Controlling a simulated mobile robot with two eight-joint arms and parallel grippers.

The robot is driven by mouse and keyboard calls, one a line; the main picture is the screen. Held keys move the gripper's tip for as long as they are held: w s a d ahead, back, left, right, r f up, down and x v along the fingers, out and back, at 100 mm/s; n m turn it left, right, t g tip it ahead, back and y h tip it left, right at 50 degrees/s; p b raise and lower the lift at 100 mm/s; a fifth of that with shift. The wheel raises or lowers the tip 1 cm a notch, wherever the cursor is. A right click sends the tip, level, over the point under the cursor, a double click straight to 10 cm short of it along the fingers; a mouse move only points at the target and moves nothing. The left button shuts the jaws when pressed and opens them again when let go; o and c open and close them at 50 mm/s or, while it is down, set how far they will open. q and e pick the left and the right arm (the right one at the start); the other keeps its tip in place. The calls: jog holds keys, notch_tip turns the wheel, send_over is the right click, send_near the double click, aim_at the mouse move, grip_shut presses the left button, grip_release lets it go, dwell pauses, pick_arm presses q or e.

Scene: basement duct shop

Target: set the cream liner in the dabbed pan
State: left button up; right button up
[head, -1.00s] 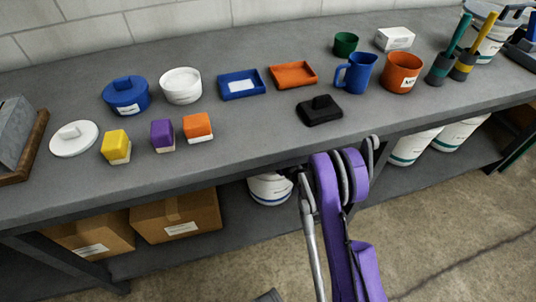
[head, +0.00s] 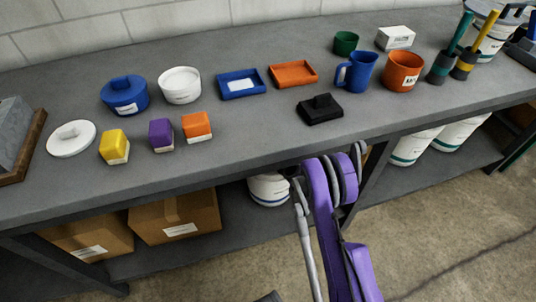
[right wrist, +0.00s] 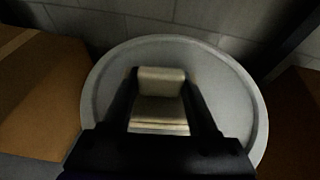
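In the right wrist view, my right gripper (right wrist: 160,105) is shut on a cream block-shaped grip in front of a pale round disc (right wrist: 250,110). I take them to be the cream liner. In the head view my right gripper and the liner are hidden; only my purple arm shows in front of the bench. The white round pan (head: 180,85) stands on the bench between a blue round pot with a raised grip (head: 124,94) and a blue square tray with a white patch (head: 241,86). I cannot tell which pan is dabbed. My left gripper is out of view.
On the grey bench (head: 230,170) are a white disc with a grip (head: 71,140), yellow (head: 113,145), purple (head: 161,135) and orange (head: 197,126) blocks, an orange tray (head: 293,74) and a black square lid (head: 320,110). Cups stand at right. Boxes (head: 175,218) and buckets fill the shelf below.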

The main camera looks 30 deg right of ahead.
grip_shut()
jog(key=shift+r, duration=0.1)
